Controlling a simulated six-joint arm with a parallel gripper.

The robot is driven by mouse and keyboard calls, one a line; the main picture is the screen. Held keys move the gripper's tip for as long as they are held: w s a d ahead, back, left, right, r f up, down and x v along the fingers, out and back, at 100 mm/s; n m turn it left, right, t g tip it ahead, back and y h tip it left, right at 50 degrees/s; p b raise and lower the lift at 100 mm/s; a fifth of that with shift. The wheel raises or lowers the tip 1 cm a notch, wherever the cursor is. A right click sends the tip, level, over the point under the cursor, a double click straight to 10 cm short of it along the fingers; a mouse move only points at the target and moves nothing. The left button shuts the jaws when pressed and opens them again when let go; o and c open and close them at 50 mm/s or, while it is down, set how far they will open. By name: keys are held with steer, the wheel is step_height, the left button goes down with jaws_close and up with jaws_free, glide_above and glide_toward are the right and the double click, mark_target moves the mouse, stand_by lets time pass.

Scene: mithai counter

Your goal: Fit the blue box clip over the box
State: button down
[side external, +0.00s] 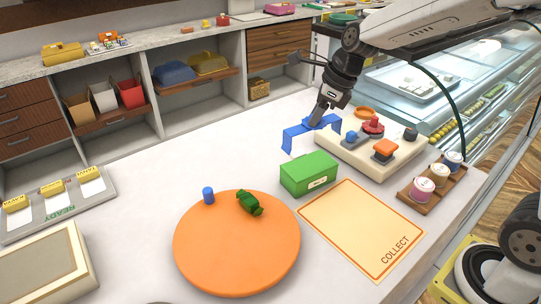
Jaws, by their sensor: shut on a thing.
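The blue box clip (300,134) is a bent blue strip with a flat top and legs hanging down. My gripper (321,118) is shut on it and holds it above the counter, behind the green box. Its fingers are small and partly hidden against the clip. The green box (309,174) is closed, stands on the white counter and bears a small white label on its front. The clip is apart from the box, with its left leg above and behind the box in this view.
A cream block (345,155) with blue, red and orange knobbed pieces is close right of the clip. An orange round board (236,262) holds a blue cylinder (208,195) and a green wrapped sweet (250,204). A COLLECT mat (360,228) lies in front of the box. Jars (421,188) stand right.

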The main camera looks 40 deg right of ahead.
glide_above(306, 164)
steer(key=s, duration=0.1)
steer(key=shift+d+f, duration=0.2)
steer(key=shift+f, duration=1.4)
steer(key=shift+d+f, duration=0.2)
steer(key=shift+f, duration=1.35)
steer(key=shift+f, duration=0.55)
steer(key=shift+f, duration=0.85)
steer(key=shift+f, duration=0.15)
steer(key=shift+f, duration=0.8)
steer(key=shift+c, duration=1.6)
jaws_free()
